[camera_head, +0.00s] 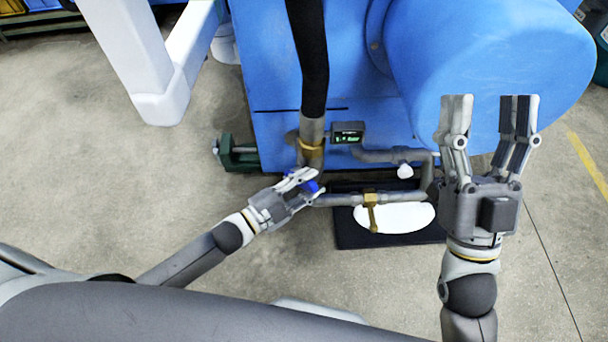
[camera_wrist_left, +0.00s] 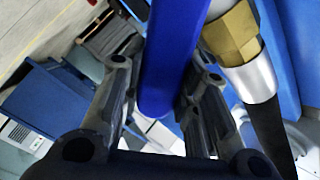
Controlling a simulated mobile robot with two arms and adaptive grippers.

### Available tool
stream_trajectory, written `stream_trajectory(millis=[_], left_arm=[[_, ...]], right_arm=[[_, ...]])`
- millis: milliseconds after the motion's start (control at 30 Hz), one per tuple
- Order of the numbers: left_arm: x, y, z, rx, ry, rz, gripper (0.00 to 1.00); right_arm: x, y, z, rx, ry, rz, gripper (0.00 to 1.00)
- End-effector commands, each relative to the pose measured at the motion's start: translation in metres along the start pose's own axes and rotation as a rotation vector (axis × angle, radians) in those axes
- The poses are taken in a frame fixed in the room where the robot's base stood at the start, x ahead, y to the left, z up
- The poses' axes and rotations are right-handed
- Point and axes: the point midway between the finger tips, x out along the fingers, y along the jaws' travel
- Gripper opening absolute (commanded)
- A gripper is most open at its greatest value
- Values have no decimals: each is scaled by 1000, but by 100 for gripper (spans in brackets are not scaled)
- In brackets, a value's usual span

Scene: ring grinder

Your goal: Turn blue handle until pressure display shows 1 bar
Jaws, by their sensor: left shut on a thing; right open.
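The blue handle (camera_head: 309,186) is at the pipe below the blue machine, mostly hidden by my left gripper (camera_head: 305,184). In the left wrist view the blue handle (camera_wrist_left: 168,60) runs down between the two fingers, and my left gripper (camera_wrist_left: 160,100) is shut on it. The pressure display (camera_head: 347,133) is a small dark box with green characters, right of the vertical pipe. Its characters are too small to read surely. My right gripper (camera_head: 488,105) is open and empty, raised in front of the machine at the right.
A dark hose with a brass fitting (camera_head: 311,146) rises beside the handle. Pipes with a brass valve (camera_head: 371,208) run right over a black mat (camera_head: 352,237) with a white patch. A green clamp-like part (camera_head: 238,153) is at the left. Concrete floor (camera_head: 80,150) is clear at left.

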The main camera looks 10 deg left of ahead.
Motion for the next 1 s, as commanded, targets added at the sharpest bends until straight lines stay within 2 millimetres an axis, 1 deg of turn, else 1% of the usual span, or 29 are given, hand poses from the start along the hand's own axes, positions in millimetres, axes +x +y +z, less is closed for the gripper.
stream_trajectory(millis=[33, 200, 733, 767, 900, 1000], left_arm=[[0, 4, 0, 17, 0, 1, 0], [-1, 8, 0, 63, -1, 2, 0], [-1, 10, 1, 80, -1, 2, 0], [-1, 10, 1, 80, -1, 2, 33], [-1, 9, 1, 81, 0, 2, 51], [0, 9, 1, 81, 0, 1, 52]], right_arm=[[0, 0, 0, 0, 2, 0, 58], [0, 0, -1, 0, 8, 0, 58], [0, 0, -2, 1, 13, 0, 58], [0, 0, -2, 1, 13, 0, 58], [0, 0, -2, 1, 13, 0, 58], [0, 0, -2, 1, 13, -1, 58]])
